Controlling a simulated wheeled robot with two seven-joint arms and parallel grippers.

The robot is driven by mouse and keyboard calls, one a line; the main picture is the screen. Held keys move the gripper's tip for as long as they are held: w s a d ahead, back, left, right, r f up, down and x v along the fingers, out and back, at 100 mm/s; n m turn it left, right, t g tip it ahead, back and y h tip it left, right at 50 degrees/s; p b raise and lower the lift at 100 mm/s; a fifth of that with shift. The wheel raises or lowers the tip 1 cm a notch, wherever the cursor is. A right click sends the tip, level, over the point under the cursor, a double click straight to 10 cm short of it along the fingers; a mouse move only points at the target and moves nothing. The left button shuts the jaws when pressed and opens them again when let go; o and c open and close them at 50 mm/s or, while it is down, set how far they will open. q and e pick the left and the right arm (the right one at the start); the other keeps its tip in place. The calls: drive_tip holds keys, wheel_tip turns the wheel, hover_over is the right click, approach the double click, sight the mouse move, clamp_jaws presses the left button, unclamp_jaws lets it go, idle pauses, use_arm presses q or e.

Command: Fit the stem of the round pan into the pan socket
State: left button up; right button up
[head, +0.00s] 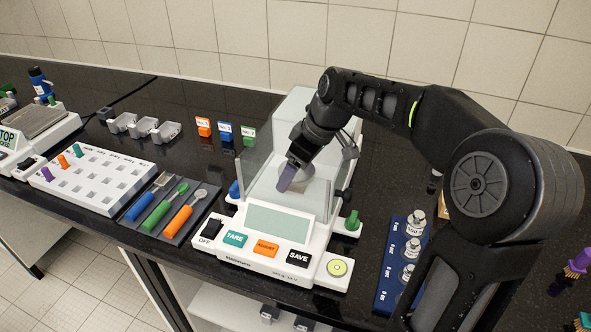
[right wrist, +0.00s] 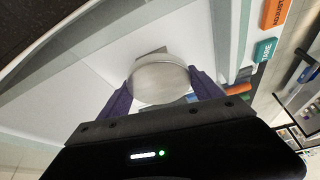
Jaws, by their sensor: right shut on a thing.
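The round pan (right wrist: 160,83) is a pale grey metal disc between the two purple fingertips of my right gripper (right wrist: 163,92) in the right wrist view. In the head view my right gripper (head: 291,178) reaches down inside the clear shield of the white balance (head: 250,262), with a pale part of the pan (head: 318,183) beside the fingers. The gripper is shut on the pan. The pan's stem and the pan socket cannot be made out clearly. A small grey piece (right wrist: 151,50) shows just past the pan's rim. My left gripper is not in view.
The clear shield walls (head: 259,158) stand close around my right gripper. A tool tray (head: 163,217) and a white holed rack (head: 98,182) are to the left. Small coloured boxes (head: 224,131) stand behind.

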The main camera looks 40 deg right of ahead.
idle(0.4)
drive_tip(key=o, duration=1.5)
drive_tip(key=shift+r+p, duration=1.2)
drive_tip(key=shift+r, duration=0.35)
wheel_tip(320, 180, up, 9)
drive_tip(key=p, duration=0.6)
drive_tip(key=shift+f, duration=0.1)
